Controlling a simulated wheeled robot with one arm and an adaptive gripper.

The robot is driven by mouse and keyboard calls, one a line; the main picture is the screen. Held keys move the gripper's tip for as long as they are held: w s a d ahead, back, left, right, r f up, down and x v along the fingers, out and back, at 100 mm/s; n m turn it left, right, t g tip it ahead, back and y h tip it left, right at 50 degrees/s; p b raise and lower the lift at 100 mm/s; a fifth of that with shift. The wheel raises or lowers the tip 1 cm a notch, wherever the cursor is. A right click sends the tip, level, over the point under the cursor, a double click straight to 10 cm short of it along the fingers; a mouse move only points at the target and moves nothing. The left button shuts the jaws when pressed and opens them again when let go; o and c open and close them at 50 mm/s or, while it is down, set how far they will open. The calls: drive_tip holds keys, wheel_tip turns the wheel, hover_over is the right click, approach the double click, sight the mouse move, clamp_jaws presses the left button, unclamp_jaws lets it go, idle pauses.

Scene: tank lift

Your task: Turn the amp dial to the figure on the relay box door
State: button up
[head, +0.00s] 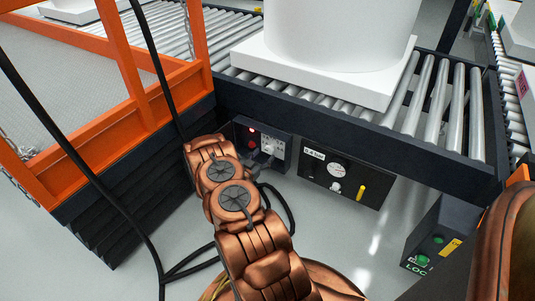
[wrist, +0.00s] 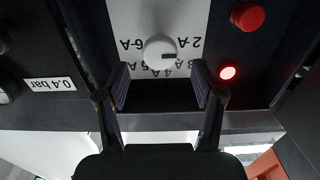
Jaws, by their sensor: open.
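The amp dial (wrist: 160,52) is a white round knob on a pale plate, upside down in the wrist view. Printed figures from 2 A to 6 A ring it. A dark mark on the knob points right, roughly between 2 A and 3 A. My gripper (wrist: 160,84) is open, its two dark fingers spread to either side just short of the knob. I cannot tell whether they touch anything. In the head view, the small control box (head: 281,137) sits under the conveyor, with my gripper (head: 266,163) in front of it. I cannot make out a relay box door or its figure.
A red button (wrist: 248,16) and a lit red lamp (wrist: 228,72) sit beside the dial plate. A gauge panel (head: 318,183) labelled 0.4 bar stands to the right. An orange-railed lift (head: 95,130) is at left. Black cables (head: 150,235) cross the floor. A white tank (head: 330,30) rests on rollers above.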

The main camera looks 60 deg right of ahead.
sight(268, 150)
drive_tip(key=shift+w+d+b, duration=0.1)
drive_tip(key=shift+d+b, duration=0.45)
drive_tip(key=shift+d, duration=1.3)
drive_tip(key=shift+c, duration=0.2)
drive_tip(key=c, duration=1.1)
